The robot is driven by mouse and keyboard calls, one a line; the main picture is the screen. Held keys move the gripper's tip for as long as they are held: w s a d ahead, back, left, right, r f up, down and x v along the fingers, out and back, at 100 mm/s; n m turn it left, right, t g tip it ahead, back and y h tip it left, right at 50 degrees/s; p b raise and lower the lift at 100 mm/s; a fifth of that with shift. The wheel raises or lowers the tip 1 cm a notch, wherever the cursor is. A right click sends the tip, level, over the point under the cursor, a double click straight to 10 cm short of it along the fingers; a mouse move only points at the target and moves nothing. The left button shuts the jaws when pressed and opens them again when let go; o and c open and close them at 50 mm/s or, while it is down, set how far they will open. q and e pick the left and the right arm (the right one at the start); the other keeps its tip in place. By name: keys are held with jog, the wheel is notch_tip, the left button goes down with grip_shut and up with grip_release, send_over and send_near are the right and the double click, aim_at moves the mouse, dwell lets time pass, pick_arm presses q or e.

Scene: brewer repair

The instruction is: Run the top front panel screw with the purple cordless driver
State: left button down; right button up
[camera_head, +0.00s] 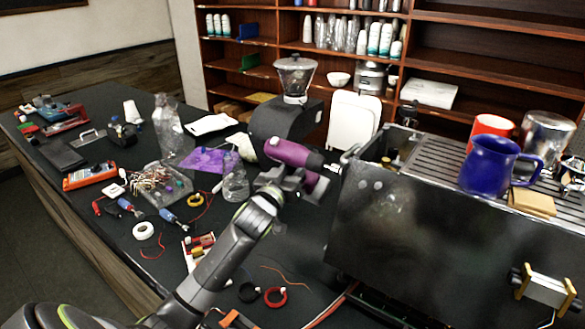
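The purple cordless driver (290,152) is held up off the black counter, just left of the brewer. My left gripper (292,180) is shut around it; its arm comes in from the lower left. The driver's purple body lies nearly level, with another purple part showing below the fingers. Its bit is too small to make out. The brewer's dark front panel (410,245) faces me on the right, its upper left corner close to the driver. Two pale round spots show near that corner; I cannot tell whether they are screws.
A blue mug (490,164), a red cup (492,126) and a metal cup (545,138) stand on the brewer's top. A grinder (295,80) is behind the driver. Bottles, tape rolls, wires and tools crowd the counter (185,262) to the left. Wires lie below the panel.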

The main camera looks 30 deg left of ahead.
jog(key=shift+d+r, duration=0.15)
jog(key=shift+r, duration=0.1)
dwell(0.8)
jog(key=shift+a+r+p, duration=0.2)
jog(key=shift+r+p, duration=0.1)
jog(key=shift+p, duration=0.2)
dwell(1.1)
jog(key=shift+d+r, duration=0.15)
dwell(1.6)
jog(key=shift+r+p, duration=0.4)
jog(key=shift+p, duration=0.15)
dwell(3.0)
